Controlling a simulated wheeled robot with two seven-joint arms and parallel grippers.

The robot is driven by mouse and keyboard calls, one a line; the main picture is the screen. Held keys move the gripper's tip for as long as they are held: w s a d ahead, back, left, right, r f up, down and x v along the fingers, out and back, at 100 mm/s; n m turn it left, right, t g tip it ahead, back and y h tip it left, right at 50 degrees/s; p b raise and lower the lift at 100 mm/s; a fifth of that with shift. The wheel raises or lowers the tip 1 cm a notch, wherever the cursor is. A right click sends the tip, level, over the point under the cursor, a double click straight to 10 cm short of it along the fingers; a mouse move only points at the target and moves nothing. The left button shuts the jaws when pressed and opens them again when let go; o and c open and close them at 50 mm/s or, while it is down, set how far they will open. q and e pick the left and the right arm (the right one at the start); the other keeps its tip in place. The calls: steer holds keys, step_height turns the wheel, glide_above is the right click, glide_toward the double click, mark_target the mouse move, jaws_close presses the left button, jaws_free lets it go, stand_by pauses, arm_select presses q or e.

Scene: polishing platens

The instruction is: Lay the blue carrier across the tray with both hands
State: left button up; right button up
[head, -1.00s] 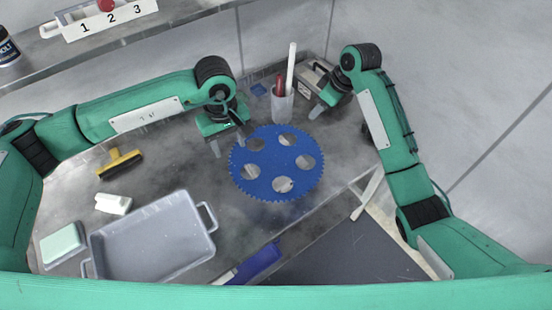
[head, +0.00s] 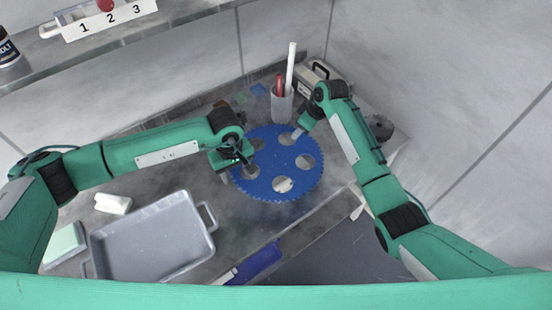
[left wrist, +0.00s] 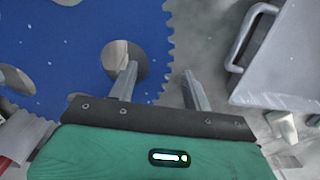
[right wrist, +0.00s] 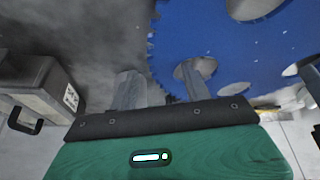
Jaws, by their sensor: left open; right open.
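The blue carrier (head: 270,185) is a toothed disc with several round holes, lying flat on the worktop right of the grey tray (head: 207,246). My left gripper (head: 236,172) is open at the carrier's left edge. In the left wrist view its fingers (left wrist: 160,85) are spread, one over the carrier (left wrist: 60,50) by a hole and one outside the teeth. My right gripper (head: 297,135) is at the carrier's far right edge. In the right wrist view its open fingers (right wrist: 160,88) straddle the rim of the carrier (right wrist: 225,45). I cannot tell whether either touches it. The tray looks empty.
A cup (head: 282,106) with pens stands behind the carrier, beside a grey case (head: 312,78). A white block (head: 113,203) and a pale green block (head: 64,244) lie by the tray. A blue object (head: 258,262) lies near the front edge.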

arm_select(q)
jaws_close()
arm_select(e)
jaws_close()
arm_select(q)
steer(key=shift+r, duration=0.15)
arm_select(e)
steer(key=shift+r, duration=0.2)
